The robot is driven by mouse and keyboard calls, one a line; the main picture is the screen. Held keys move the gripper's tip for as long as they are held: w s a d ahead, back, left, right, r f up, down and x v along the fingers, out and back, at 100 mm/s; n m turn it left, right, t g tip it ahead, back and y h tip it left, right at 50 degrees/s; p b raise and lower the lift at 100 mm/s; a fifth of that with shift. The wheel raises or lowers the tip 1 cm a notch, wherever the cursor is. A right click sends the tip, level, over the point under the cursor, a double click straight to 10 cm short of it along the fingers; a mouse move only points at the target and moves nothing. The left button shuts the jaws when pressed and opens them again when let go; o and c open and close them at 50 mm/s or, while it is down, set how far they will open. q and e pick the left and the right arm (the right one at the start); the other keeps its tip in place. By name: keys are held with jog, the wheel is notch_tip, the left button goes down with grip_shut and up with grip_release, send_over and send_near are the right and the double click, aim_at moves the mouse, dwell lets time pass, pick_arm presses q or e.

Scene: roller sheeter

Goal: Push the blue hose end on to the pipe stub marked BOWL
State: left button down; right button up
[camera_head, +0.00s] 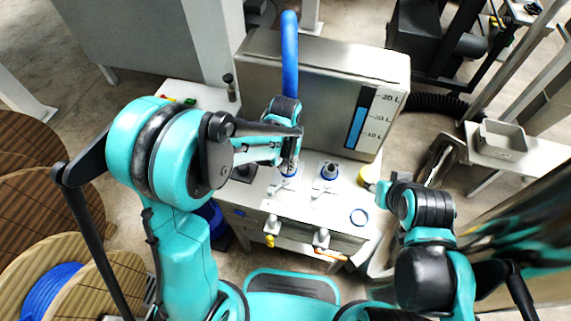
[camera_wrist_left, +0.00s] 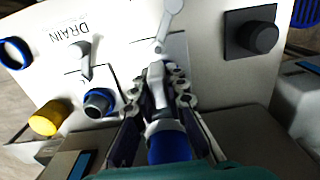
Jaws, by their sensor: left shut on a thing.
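The blue hose (camera_head: 290,55) hangs down in front of the steel tank into my left gripper (camera_head: 289,158). In the left wrist view my left gripper (camera_wrist_left: 158,105) is shut around the blue hose (camera_wrist_left: 170,147), with a pale grey piece between the fingers. The fingers are over the panel, left of the DRAIN stub (camera_head: 328,172) in the head view; this stub (camera_wrist_left: 98,103) has a blue collar. No BOWL marking is readable. The stub under the hose is mostly hidden, so I cannot tell whether the hose is on it. My right gripper (camera_head: 384,188) is by the panel's right edge, its jaws unclear.
The steel tank (camera_head: 270,65) with a blue level gauge stands behind the panel. A blue ring (camera_head: 359,217) and a yellow cap (camera_head: 366,174) are on the panel's right. A black knob (camera_wrist_left: 260,37) is on the other side. Cable reels (camera_head: 95,255) stand at left.

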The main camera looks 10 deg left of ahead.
pick_arm(q)
jog(key=shift+f, duration=0.2)
jog(key=shift+f+b, duration=0.5)
jog(key=shift+b, duration=0.15)
jog(key=shift+f, duration=0.15)
jog(key=c, duration=1.5)
grip_release()
jog(key=shift+o, duration=0.2)
notch_tip(320, 180, up, 12)
